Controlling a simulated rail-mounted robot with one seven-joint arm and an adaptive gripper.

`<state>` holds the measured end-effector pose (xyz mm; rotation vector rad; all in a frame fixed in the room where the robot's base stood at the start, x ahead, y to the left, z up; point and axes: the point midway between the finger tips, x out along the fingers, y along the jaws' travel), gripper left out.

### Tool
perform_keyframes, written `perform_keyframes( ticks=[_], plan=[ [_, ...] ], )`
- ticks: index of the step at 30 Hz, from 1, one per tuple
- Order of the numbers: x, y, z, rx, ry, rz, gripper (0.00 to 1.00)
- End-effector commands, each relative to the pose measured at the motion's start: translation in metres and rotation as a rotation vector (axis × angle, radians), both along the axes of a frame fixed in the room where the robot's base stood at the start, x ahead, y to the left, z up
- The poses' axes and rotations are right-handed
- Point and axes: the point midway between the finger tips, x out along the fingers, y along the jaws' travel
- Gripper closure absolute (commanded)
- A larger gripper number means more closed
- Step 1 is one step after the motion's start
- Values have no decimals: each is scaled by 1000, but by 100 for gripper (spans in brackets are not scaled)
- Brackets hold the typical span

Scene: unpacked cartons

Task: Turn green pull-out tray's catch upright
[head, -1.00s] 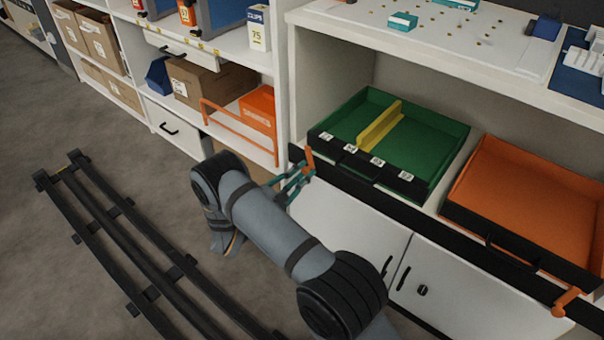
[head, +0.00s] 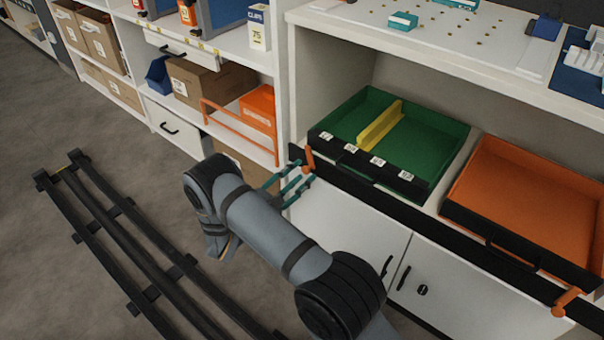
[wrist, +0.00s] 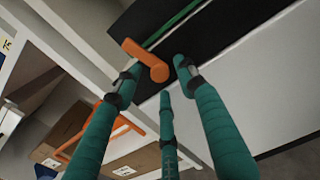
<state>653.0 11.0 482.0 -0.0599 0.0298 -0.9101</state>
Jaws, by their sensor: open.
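The green pull-out tray (head: 415,148) sits in the low bay, with a yellow divider and a black labelled front. Its orange catch (head: 309,160) is on the black rail at the tray's left end. The catch looks near upright in the head view, leaning slightly left at the top. In the wrist view the catch (wrist: 143,55) shows as a short bar with a round end. My gripper (head: 297,181), with teal fingers, is open just below and in front of the catch. In the wrist view the fingertips (wrist: 156,82) surround its near end with visible gaps and hold nothing.
An orange tray (head: 520,190) stands to the right, with its own orange catch (head: 565,302) at the right end of the rail. White cupboard doors (head: 350,235) are below. An orange guard bar (head: 238,135) fronts the shelf to the left.

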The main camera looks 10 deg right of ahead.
Motion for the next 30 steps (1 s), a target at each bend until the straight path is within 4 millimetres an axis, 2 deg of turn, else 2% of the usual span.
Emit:
perform_keyframes(
  ticks=[6,13,19,28,30],
  plan=[
    [-28,39,0,0,-1,6,60],
    [-54,70,0,0,-1,3,60],
    [-63,81,0,0,0,1,60],
    [-64,82,0,0,0,1,60],
    [-65,89,-1,0,0,14,60]
  ],
)
